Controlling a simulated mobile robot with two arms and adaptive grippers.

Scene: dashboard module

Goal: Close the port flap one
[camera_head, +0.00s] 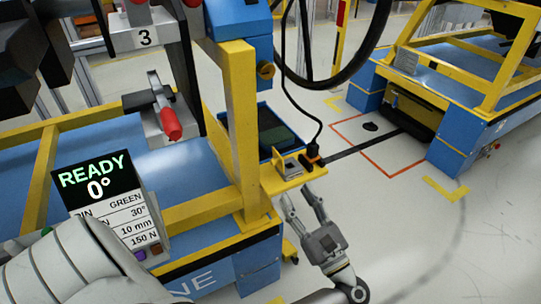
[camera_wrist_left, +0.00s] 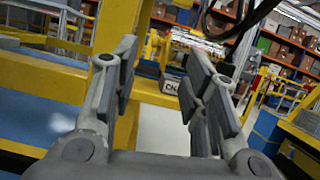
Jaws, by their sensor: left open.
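A small grey port unit (camera_head: 288,164) sits on a yellow bracket (camera_head: 308,179) at the corner of the blue and yellow frame in the head view. It has a light plate over a dark opening, but it is too small to tell how far its flap stands open. A black plug with a cable (camera_head: 313,153) is beside it. My left gripper (camera_head: 297,193) is just below and in front of the bracket, pointing up at it, with its fingers apart and nothing between them. In the left wrist view, the fingers (camera_wrist_left: 160,68) are also spread and empty. My right gripper is out of view.
A display reading READY 0° (camera_head: 96,182) stands at the left. A red-handled clamp (camera_head: 168,120) and a yellow post (camera_head: 242,130) rise from the blue frame. Another blue and yellow station (camera_head: 440,75) stands at the right. The floor between is largely clear.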

